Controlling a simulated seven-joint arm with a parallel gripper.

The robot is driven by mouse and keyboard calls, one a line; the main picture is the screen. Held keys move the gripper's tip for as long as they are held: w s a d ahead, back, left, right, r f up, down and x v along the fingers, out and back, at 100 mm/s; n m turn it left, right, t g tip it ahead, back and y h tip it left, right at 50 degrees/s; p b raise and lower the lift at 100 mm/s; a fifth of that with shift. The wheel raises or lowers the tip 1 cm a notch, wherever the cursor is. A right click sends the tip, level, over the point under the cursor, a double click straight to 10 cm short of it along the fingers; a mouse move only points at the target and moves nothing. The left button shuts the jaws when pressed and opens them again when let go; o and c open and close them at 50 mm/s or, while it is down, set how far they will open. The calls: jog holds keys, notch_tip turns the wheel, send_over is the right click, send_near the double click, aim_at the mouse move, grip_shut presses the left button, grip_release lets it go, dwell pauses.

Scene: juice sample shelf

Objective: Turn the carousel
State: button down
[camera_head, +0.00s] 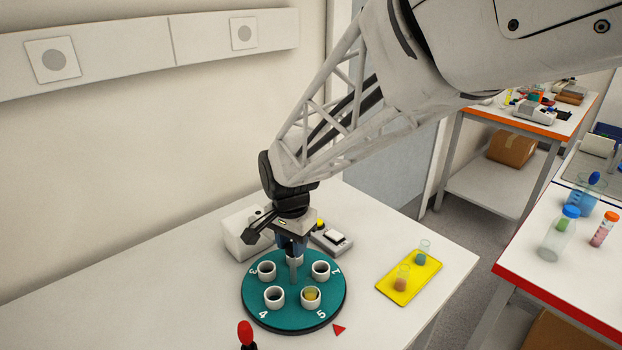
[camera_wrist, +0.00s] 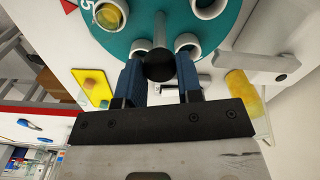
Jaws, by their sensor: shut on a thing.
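The carousel (camera_head: 295,315) is a teal disc with white numbers and white cup holders, flat on the white table. The numbers 3, 4, 5 and 1 show. The holder near 5 (camera_head: 311,296) contains something yellow; the other visible ones look empty. A grey post rises from the middle of the disc, and its black round knob (camera_wrist: 160,66) shows in the wrist view. My gripper (camera_head: 291,246) points down over the disc, its blue fingers on either side of the knob and shut on it. A red triangle (camera_head: 338,329) lies on the table beside the disc, near 5.
A yellow tray (camera_head: 413,287) with two small vials stands right of the carousel. A white box (camera_head: 243,235) and a small device (camera_head: 331,240) stand behind it. A red-topped object (camera_head: 245,333) is at the front edge of the picture. Other benches stand at right.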

jog(key=shift+n, duration=0.5)
jog(key=c, duration=0.8)
grip_release()
jog(key=shift+r, duration=3.9)
